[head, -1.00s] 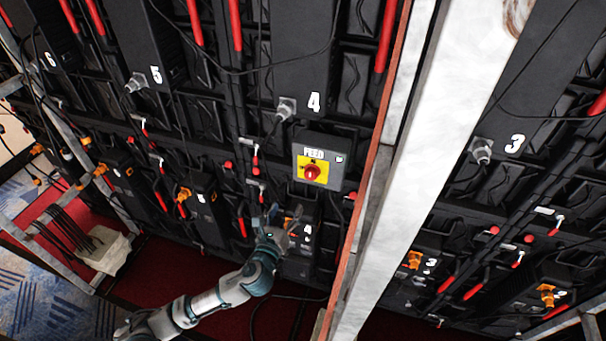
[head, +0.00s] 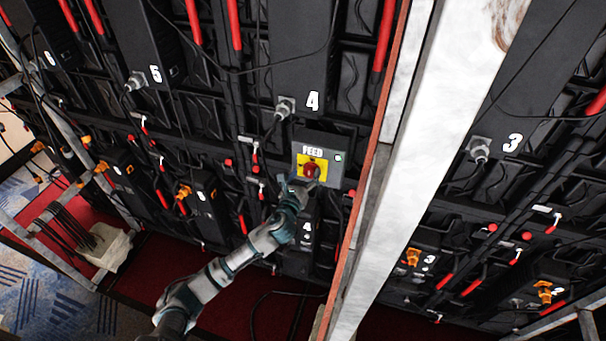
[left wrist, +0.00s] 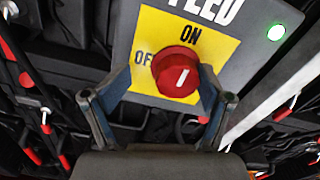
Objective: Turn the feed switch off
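The feed switch is a red round knob (left wrist: 176,72) on a yellow plate (left wrist: 222,50) with ON above and OFF to its left. A short white mark on the knob's face stands nearly upright, leaning slightly right, toward ON. A green lamp (left wrist: 276,33) glows at the right of the grey FEED box (head: 333,174). The knob also shows in the head view (head: 311,170). My left gripper (left wrist: 168,74) is open, one finger on each side of the knob, with a visible gap on the left. In the head view it (head: 303,183) partly hides the plate. My right gripper is not in view.
A black unit marked 4 (head: 298,255) is below the box. A pale upright post (head: 425,150) with a reddish edge stands to the right. Black cables hang over the panels. Red floor (head: 160,270) lies open below the wall.

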